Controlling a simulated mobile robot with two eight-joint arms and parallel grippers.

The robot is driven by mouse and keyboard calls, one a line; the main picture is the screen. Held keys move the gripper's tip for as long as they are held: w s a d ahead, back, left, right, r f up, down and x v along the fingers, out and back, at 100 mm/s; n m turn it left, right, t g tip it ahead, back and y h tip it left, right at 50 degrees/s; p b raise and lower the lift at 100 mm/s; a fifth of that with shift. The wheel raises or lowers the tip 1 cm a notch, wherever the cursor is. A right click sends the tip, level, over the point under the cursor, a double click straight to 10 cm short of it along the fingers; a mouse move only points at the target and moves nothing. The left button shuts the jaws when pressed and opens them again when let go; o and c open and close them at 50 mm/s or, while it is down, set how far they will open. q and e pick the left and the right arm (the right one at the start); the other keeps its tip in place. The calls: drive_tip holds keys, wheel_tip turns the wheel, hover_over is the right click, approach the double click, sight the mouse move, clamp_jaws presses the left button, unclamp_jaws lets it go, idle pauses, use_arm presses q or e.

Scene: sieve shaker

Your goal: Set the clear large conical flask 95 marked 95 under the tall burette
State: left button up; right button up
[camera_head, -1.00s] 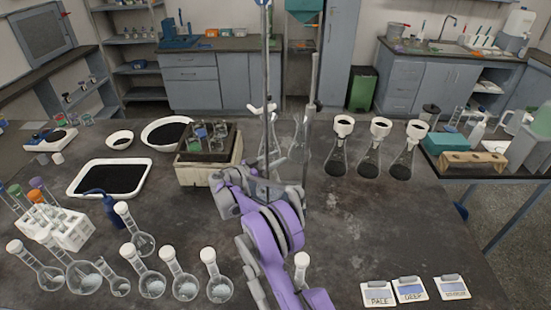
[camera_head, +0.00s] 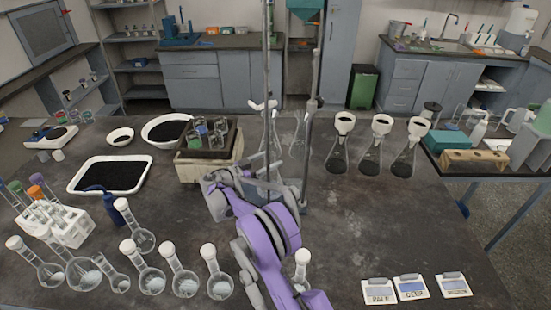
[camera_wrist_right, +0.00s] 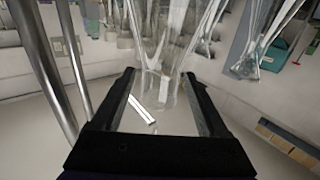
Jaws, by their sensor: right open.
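Clear conical flasks stand behind the stand rods in the head view; one clear flask (camera_head: 299,142) is right of the nearer rod, and its number is unreadable. My right gripper (camera_head: 252,172) reaches in low beside the rods; its fingertips are largely hidden there. In the right wrist view my right gripper (camera_wrist_right: 160,88) is open, with clear glass (camera_wrist_right: 174,58) beyond and between its fingers. A small pale label shows on this glass. I cannot tell whether the fingers touch it. The tall stand rods (camera_head: 313,75) rise mid-table; the burette itself is hard to make out. My left gripper is not in view.
Three flasks with dark contents and white collars (camera_head: 369,155) stand right of the rods. A pale box with bottles (camera_head: 207,165) is to the left. Round flasks (camera_head: 185,284) line the front left. Labelled cards (camera_head: 411,288) lie front right. The right-centre table is clear.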

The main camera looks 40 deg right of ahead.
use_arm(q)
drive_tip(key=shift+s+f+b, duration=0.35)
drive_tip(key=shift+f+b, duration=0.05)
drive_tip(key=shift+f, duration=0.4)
use_arm(e)
drive_tip(key=a, duration=0.7)
drive_tip(key=shift+s+a+r, duration=0.15)
drive_tip(key=shift+s+a, duration=0.05)
drive_tip(key=shift+a, duration=0.15)
